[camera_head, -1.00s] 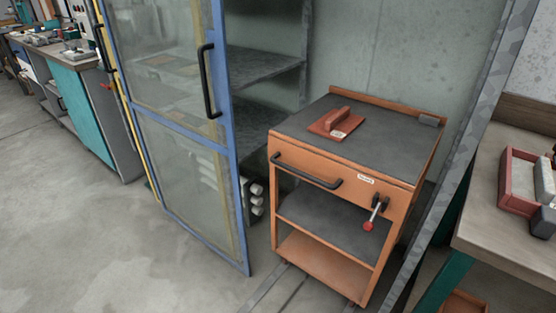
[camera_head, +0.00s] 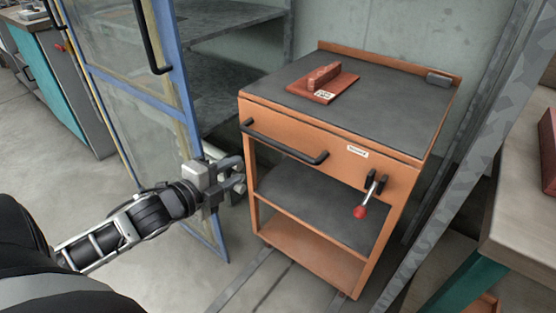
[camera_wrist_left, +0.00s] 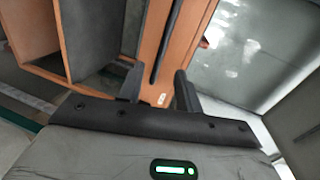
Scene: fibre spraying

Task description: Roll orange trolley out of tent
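The orange trolley (camera_head: 340,155) stands upright inside the tent, with a dark top, two shelves and a black front handle (camera_head: 285,143). A lever with a red knob (camera_head: 360,211) sits at its front right. My left gripper (camera_head: 237,173) is open and empty, just left of the trolley and below the handle's left end. In the left wrist view, its two fingers (camera_wrist_left: 158,88) are apart, with the black handle (camera_wrist_left: 166,42) beyond the gap between them. It looks clear of the handle. My right gripper is not in view.
The tent's blue-framed door (camera_head: 187,88) stands open left of the trolley, behind my left gripper. A grey tent post (camera_head: 462,165) and a workbench (camera_head: 530,225) are close on the right. A reddish block (camera_head: 322,82) lies on the trolley top. Floor rails run below.

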